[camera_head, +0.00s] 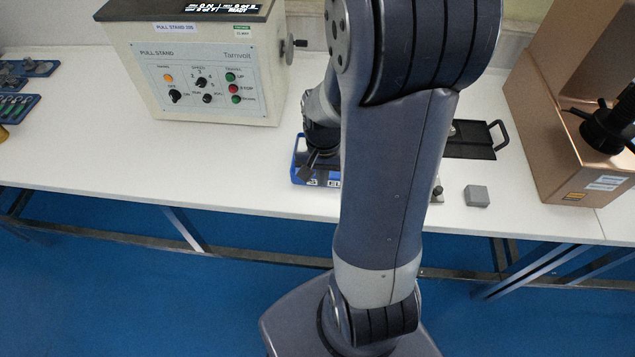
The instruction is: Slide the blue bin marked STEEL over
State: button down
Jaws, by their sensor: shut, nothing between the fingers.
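The blue bin (297,172) stands on the white bench near its front edge, left of my upright arm link. Only its left part shows. Its front label is partly covered, with a few letters such as "EL" readable. My gripper (309,170) points down at the bin's front left part and looks shut, with nothing seen in it. Its tips overlap the bin in this view. I cannot tell whether they touch it. My arm hides the right side of the bin.
A cream pull stand machine (205,75) stands behind and left. Right of my arm are a black tray with a handle (470,148), a small grey block (477,196) and a copper-coloured machine (560,150). Blue trays of parts (15,107) lie far left. The bench front left is clear.

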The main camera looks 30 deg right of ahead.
notch_tip(320, 180, down, 9)
jog(key=shift+w+d+r+p, duration=0.1)
jog(key=shift+w+d+p, duration=0.1)
jog(key=shift+w+d, duration=0.3)
jog(key=shift+w+d+r+p, duration=0.15)
jog(key=shift+w+d, duration=0.1)
jog(key=shift+w, duration=0.35)
jog(key=shift+w+d+f, duration=0.15)
jog(key=shift+w+d, duration=0.25)
jog(key=shift+w, duration=0.2)
